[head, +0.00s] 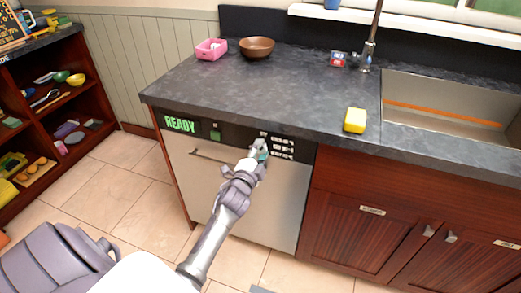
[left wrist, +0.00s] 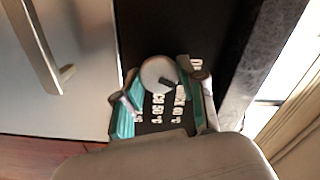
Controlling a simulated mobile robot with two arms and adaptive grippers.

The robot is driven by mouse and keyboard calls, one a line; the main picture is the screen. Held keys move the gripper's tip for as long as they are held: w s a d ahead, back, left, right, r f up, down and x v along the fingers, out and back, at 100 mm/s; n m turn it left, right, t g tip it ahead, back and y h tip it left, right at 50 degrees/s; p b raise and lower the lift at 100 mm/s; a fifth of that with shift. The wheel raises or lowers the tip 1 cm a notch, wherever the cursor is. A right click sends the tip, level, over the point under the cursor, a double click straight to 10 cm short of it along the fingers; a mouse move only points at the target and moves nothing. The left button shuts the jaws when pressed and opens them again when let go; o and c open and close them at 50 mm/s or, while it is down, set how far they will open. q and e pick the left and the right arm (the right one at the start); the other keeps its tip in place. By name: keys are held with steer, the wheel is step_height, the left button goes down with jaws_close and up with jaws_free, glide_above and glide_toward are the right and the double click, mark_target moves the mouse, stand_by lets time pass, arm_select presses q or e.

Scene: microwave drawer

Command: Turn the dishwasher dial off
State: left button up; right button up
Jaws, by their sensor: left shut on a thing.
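The dishwasher (head: 228,185) stands under the counter with a black control panel (head: 233,133) along its top; green letters on the panel read READY. The dial (left wrist: 157,71), a round whitish knob with a dark mark, sits on the panel among white printed labels. My left gripper (head: 261,150) is at the right part of the panel and covers the dial in the head view. In the left wrist view its teal-padded fingers (left wrist: 160,82) are on both sides of the dial, shut on it. My right gripper is not in view.
A green-lit switch (head: 214,135) is on the panel left of my gripper. The dishwasher handle (head: 207,155) sticks out below. On the counter are a yellow sponge (head: 355,120), a brown bowl (head: 257,47) and a pink container (head: 211,49). A sink (head: 445,105) is at the right.

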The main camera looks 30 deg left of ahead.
arm_select(q)
steer(key=n+p, duration=0.1)
steer(key=n, duration=0.3)
steer(key=shift+n, duration=0.4)
stand_by(0.4)
steer(key=o, duration=1.1)
steer(key=shift+s, duration=0.2)
steer(key=v, duration=1.1)
steer(key=shift+s, duration=0.35)
steer(key=shift+f, duration=0.1)
